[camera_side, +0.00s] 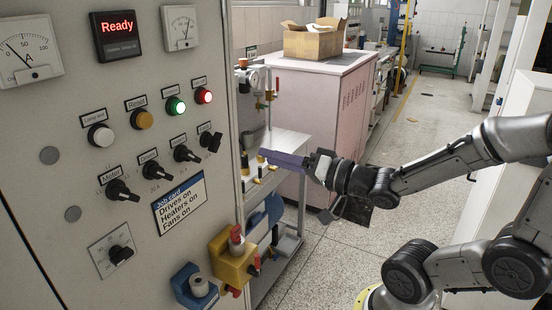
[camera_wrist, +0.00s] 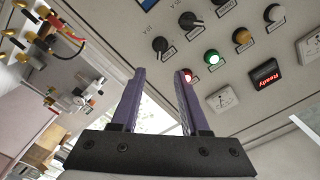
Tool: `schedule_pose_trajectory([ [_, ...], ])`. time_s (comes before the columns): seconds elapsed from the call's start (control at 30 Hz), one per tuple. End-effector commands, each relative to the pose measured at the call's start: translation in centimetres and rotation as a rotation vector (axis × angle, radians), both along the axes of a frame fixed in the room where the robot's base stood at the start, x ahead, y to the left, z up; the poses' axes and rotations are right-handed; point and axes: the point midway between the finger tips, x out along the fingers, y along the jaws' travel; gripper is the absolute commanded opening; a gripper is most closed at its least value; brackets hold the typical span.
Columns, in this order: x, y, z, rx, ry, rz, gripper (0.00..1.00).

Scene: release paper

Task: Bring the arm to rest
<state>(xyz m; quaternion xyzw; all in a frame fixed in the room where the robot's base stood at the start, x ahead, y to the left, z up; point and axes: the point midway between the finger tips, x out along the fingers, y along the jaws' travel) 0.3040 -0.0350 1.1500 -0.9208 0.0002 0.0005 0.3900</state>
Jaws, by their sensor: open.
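My gripper (camera_side: 268,157) is in front of the grey control panel, to the right of its edge in the side view, with its purple fingers pointing left. In the wrist view its two purple fingers (camera_wrist: 159,72) stand apart with nothing between them. The control panel (camera_side: 130,75) carries a display (camera_side: 116,33) reading "Ready", a lit green button (camera_side: 176,106), a lit red button (camera_side: 204,96) and several black knobs. A job card (camera_side: 179,203) on it reads "Drives on, Heaters on, Fans on". The panel shows tilted in the wrist view (camera_wrist: 215,65).
A yellow block (camera_side: 232,262) and a blue block (camera_side: 190,284) stick out low on the panel. A bench with fittings (camera_side: 285,143) stands beside the panel. Behind is a pale cabinet (camera_side: 318,85) with a cardboard box (camera_side: 313,42) on top.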

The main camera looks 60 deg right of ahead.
Motion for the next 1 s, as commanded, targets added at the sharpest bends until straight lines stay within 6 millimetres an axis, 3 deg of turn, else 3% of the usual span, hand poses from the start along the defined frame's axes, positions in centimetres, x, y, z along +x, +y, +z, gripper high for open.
schedule_pose_trajectory([
  [0.23,0.1,0.7,0.1,-0.001,-0.002,0.023,0.45],
  [0.4,0.4,2.9,4.0,-0.029,-0.056,0.08,0.45],
  [0.53,0.4,2.6,4.6,-0.108,0.023,0.037,0.45],
  [0.77,-1.0,1.9,3.3,-0.281,0.26,-0.005,0.45],
  [1.0,-5.1,2.2,-0.1,-0.463,0.586,0.085,0.45],
])
